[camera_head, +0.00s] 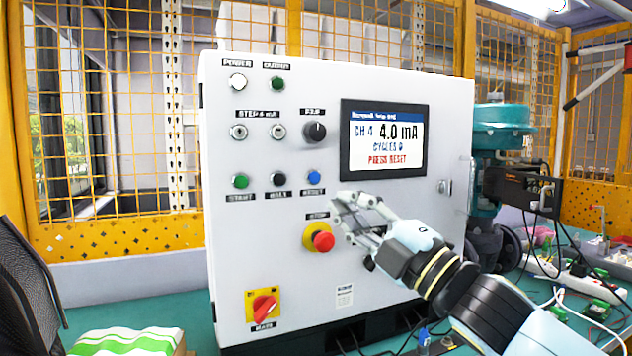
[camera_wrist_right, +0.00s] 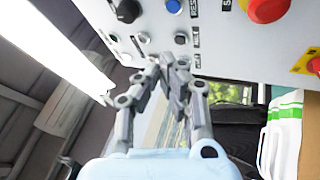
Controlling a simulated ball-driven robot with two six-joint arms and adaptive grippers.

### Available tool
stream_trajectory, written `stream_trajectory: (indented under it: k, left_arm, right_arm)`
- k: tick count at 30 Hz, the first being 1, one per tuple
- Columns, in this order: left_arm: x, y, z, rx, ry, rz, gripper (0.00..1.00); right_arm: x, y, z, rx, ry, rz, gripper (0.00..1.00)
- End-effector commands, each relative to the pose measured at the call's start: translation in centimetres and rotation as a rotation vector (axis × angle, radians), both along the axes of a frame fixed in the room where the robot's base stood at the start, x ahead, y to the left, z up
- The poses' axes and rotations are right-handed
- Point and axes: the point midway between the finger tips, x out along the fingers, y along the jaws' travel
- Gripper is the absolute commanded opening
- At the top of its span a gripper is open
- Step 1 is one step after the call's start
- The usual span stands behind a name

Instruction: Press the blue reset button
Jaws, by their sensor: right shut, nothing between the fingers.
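The blue reset button (camera_head: 314,177) is on the white panel (camera_head: 230,230), above the red stop button (camera_head: 322,241). It also shows at the top edge of the wrist view (camera_wrist_right: 172,7). My right gripper (camera_head: 345,204) is in front of the panel, just right of and below the blue button, with its arm coming from the lower right. Its fingers are shut and empty; their tips (camera_wrist_right: 171,62) show in the wrist view below the button. The blue button is uncovered in the head view. My left gripper is not in view.
The screen (camera_head: 382,141) reads "CH 4 4.0 mA" and "PRESS RESET". A green button (camera_head: 241,181), a black button (camera_head: 279,179) and a black knob (camera_head: 315,132) are near the blue one. A red main switch (camera_head: 264,306) is lower left. Green-striped item (camera_head: 125,342) lies at bottom left.

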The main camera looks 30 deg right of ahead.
Motion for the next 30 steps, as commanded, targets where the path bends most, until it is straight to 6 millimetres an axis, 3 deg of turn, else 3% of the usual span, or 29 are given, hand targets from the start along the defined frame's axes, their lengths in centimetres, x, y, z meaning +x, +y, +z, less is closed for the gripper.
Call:
stream_trajectory:
  k: [6, 18, 23, 30]
  left_arm:
    - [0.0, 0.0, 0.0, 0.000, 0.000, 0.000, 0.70]
    - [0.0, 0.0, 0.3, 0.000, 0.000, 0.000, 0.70]
    - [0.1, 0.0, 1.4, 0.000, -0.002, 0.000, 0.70]
    - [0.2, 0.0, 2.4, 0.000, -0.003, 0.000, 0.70]
  right_arm:
    - [-0.5, 1.1, 2.1, -0.086, -0.105, 0.042, 0.00]
    - [-0.2, 1.1, 2.2, -0.087, -0.107, 0.043, 0.00]
    - [1.2, 0.9, 2.5, -0.085, -0.107, 0.041, 0.00]
    - [4.6, 0.8, 2.3, -0.084, -0.107, 0.041, 0.00]
